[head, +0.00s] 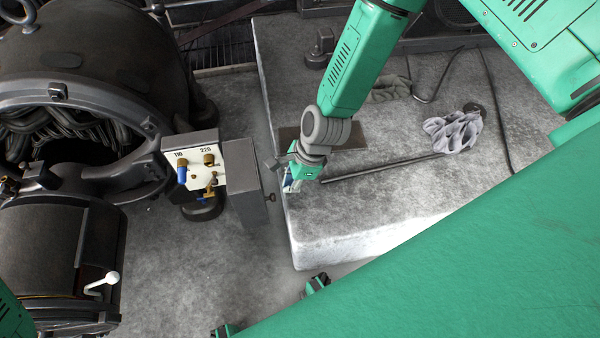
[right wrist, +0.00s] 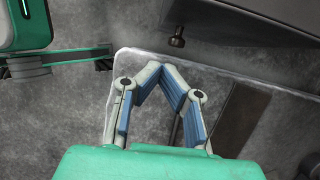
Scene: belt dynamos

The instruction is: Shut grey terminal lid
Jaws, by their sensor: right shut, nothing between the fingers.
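The grey terminal lid (head: 246,184) stands open at the right side of the terminal box, whose white panel (head: 193,165) shows "110" and "220". A small dark knob (head: 270,197) sticks out from the lid's right face. My right gripper (head: 289,184) is just right of the lid, near the knob and apart from it. In the right wrist view the fingertips (right wrist: 153,70) meet with nothing between them. The knob (right wrist: 178,40) and the lid (right wrist: 250,22) show beyond them.
A large dark dynamo (head: 90,70) fills the left, with a white-handled lever (head: 103,283) on the lower machine. A pale stone slab (head: 380,215) lies under my right arm, bearing a crumpled cloth (head: 455,131) and a dark rod (head: 385,167). Floor below the lid is clear.

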